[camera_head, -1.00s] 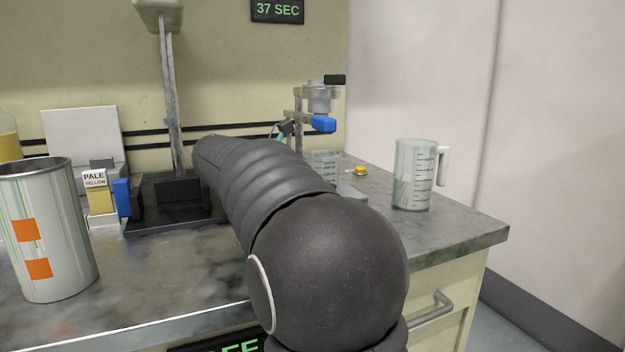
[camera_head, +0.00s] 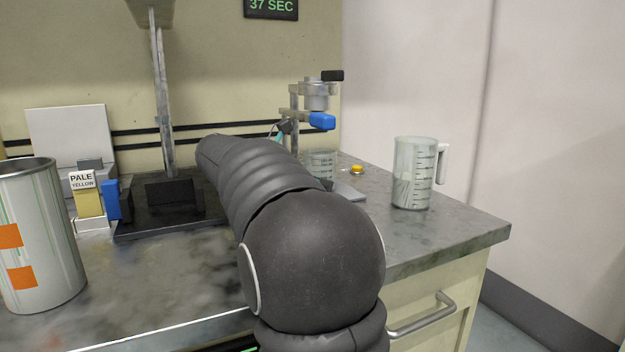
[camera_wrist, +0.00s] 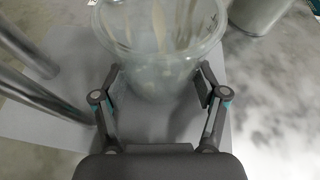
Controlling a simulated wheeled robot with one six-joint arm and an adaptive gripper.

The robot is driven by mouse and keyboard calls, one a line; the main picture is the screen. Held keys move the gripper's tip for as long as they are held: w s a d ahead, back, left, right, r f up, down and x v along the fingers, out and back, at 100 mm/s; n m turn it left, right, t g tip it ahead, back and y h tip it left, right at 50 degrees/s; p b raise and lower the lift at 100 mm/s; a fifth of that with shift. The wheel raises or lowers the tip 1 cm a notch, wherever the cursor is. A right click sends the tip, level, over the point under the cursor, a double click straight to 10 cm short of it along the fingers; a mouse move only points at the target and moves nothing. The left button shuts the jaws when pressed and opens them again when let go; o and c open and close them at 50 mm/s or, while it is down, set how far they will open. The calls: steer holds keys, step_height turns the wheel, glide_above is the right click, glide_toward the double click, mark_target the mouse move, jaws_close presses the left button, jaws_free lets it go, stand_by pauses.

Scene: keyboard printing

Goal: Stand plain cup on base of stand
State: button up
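The plain cup (camera_wrist: 160,65) is clear, with pale marks, and fills the top middle of the wrist view. It also shows behind my arm in the head view (camera_head: 321,164). It looks upright over the grey base of the stand (camera_head: 349,191), which also shows in the wrist view (camera_wrist: 60,122). My gripper (camera_wrist: 160,85) has one finger on each side of the cup, low on its wall. Whether the pads press on the cup or stand slightly apart is unclear. My arm hides my gripper in the head view.
The stand's metal posts (camera_wrist: 30,85) rise close on the left in the wrist view. Its blue clamp (camera_head: 321,121) hangs above. A grey cylinder (camera_wrist: 256,14) stands at upper right. A handled jug (camera_head: 413,175) and yellow button (camera_head: 357,169) lie right of the stand.

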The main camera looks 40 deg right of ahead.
steer(key=o, duration=0.4)
steer(key=shift+o, duration=0.2)
steer(key=shift+b, duration=1)
steer(key=v, duration=0.3)
steer(key=p+v, duration=0.1)
steer(key=v, duration=0.3)
steer(key=shift+d+r+p, duration=0.15)
steer(key=shift+r+p, duration=0.15)
steer(key=shift+r, duration=0.1)
steer(key=shift+a+r, duration=0.15)
steer(key=shift+a, duration=0.2)
